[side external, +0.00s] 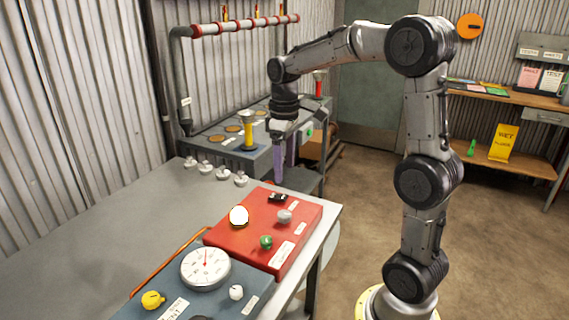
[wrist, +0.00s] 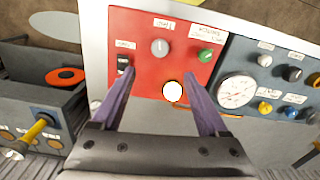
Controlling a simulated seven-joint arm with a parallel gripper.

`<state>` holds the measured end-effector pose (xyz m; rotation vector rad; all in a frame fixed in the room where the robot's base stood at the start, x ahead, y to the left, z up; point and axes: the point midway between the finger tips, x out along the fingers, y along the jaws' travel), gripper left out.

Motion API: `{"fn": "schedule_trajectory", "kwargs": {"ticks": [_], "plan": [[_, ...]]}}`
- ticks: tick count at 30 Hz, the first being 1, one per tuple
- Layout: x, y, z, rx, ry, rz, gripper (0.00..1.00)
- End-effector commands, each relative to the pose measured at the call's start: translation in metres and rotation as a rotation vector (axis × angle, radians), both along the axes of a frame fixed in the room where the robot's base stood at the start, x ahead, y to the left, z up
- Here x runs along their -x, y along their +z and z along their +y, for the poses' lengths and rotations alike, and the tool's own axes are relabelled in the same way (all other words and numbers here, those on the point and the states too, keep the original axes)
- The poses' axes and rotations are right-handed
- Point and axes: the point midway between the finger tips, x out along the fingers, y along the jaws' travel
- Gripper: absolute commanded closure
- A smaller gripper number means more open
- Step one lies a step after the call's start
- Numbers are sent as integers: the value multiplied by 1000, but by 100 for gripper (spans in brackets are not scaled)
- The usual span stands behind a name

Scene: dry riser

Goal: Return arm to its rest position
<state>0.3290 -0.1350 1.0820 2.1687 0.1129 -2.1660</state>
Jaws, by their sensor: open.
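My gripper (side external: 285,170) points down near the far end of the table in the side view, with its purple fingers above and beyond the red panel (side external: 310,214).
The red panel carries a white round lamp (side external: 238,216), a green knob (side external: 266,242) and a grey knob (side external: 285,216). A blue panel with a gauge (side external: 206,268) lies nearer. A grey box with a yellow-handled lever (side external: 248,130) stands behind. Pipes (side external: 245,25) run along the wall.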

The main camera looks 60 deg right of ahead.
Motion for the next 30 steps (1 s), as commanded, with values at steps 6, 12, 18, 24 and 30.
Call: {"fn": "schedule_trajectory", "kwargs": {"ticks": [6,12,18,24,30], "plan": [[0,2,0,0,0,1,23],[-1,6,6,5,17,-13,23],[18,44,44,40,104,-116,23],[69,64,91,63,154,-249,23],[124,55,122,50,132,-382,23]]}}
